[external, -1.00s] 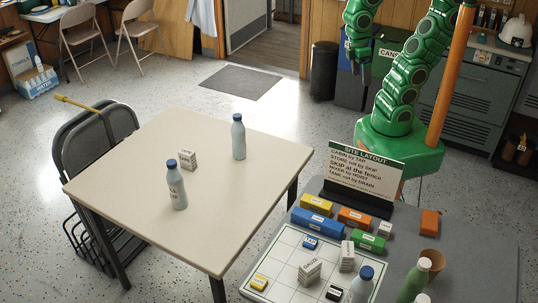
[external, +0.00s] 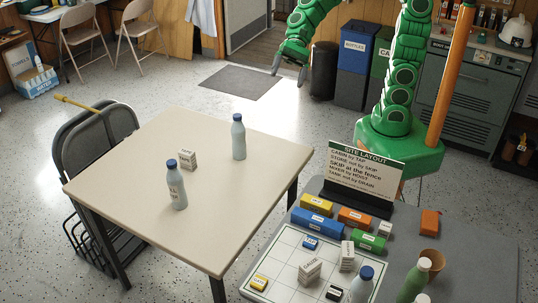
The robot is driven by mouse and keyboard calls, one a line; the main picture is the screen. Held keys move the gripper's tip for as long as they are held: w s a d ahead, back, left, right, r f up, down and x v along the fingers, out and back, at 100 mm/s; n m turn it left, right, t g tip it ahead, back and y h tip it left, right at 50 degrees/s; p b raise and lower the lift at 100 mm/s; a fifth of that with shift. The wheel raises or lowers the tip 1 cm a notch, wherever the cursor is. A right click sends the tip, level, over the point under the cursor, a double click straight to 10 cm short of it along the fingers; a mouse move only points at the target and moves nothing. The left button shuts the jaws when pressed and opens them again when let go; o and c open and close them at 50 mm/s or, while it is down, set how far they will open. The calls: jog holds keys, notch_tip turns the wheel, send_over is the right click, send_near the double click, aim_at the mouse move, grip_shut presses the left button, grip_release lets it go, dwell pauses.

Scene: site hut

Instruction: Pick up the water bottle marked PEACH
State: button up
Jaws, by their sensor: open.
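Two pale bottles with blue caps stand upright on the beige table (external: 140,230): a front bottle (external: 176,187) and a back bottle (external: 239,138). A third blue-capped bottle (external: 361,286) stands at the bottom edge on the grey table, partly cut off. Any flavour marking is too small to read, so I cannot tell which one is PEACH. My gripper (external: 289,70) hangs open and empty above the floor, beyond the beige table's far edge and apart from every bottle.
A small white carton (external: 188,160) stands by the front bottle. A folding chair (external: 92,150) stands at the beige table's left.

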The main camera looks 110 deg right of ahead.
jog(key=w+d+f+m+t+h, duration=0.1)
jog(key=w+d+m+t, duration=0.1)
jog(key=w+d+m, duration=0.3)
jog(key=w+d+m+t+h, duration=0.1)
jog(key=d+m+t, duration=0.15)
jog(key=d, duration=0.45)
jog(key=w+d+f+m+t+h, duration=0.1)
jog(key=w+d+m+t, duration=0.15)
jog(key=d+m, duration=0.3)
jog(key=n+g, duration=0.1)
send_near(233, 139)
jog(key=shift+x, duration=3.55)
jog(key=shift+f, duration=0.1)
jog(key=c, duration=1.4)
